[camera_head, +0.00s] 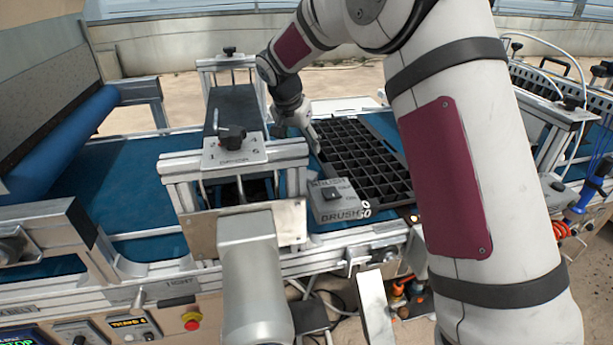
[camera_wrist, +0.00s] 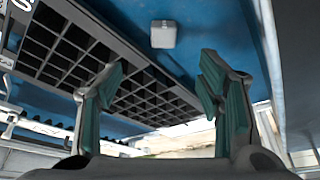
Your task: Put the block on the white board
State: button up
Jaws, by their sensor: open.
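A small pale grey-white block (camera_wrist: 163,34) lies on the blue belt (camera_wrist: 215,35) at the top middle of the wrist view. My gripper (camera_wrist: 158,82) is open, its green-padded fingers spread wide with nothing between them. The block lies beyond the fingertips, apart from them, about midway between the fingers in the picture. I cannot make out the block in that view.
The black cell tray (camera_head: 345,122) lies on the belt right of my gripper and also shows in the wrist view (camera_wrist: 52,32). A metal gantry (camera_head: 235,155) stands to the left. A grey BRUSH switch box (camera_head: 333,201) stands in front.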

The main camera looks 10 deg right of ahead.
aim_at(308, 175)
jog(key=x, duration=1.4)
jog(key=shift+w+a+f, duration=0.15)
jog(key=shift+w+f, duration=0.15)
jog(key=shift+w, duration=0.05)
jog(key=c, duration=1.4)
jog(key=shift+o, duration=0.2)
